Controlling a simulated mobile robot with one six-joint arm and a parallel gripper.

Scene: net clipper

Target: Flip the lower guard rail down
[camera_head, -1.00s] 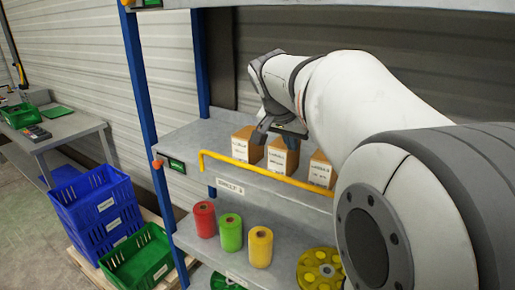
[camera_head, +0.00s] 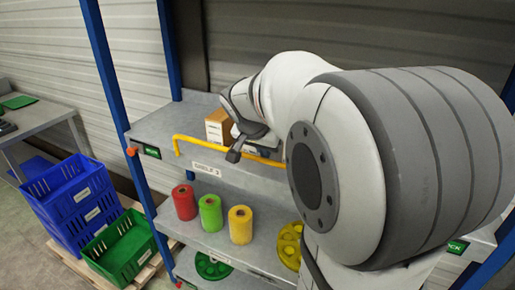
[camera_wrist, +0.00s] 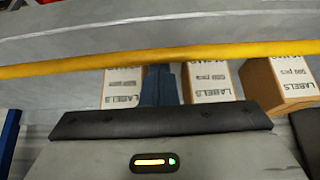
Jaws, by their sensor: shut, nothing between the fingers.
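The yellow guard rail (camera_head: 202,144) runs along the front of the shelf with the label boxes and stands above the shelf edge. In the wrist view the rail (camera_wrist: 80,64) crosses the whole picture, in front of the boxes. My gripper (camera_head: 233,156) is at the rail, its tip pointing down close to the bar. In the wrist view my gripper's fingers (camera_wrist: 160,84) are together and empty, with their tips at the rail's edge. I cannot tell whether they touch it. My arm hides the right part of the rail in the head view.
Cardboard label boxes (camera_head: 217,125) stand behind the rail; several show in the wrist view (camera_wrist: 208,84). Red (camera_head: 184,202), green (camera_head: 210,213) and yellow (camera_head: 240,225) rolls stand on the shelf below. A blue upright (camera_head: 122,120) is at the left, with blue and green crates beyond.

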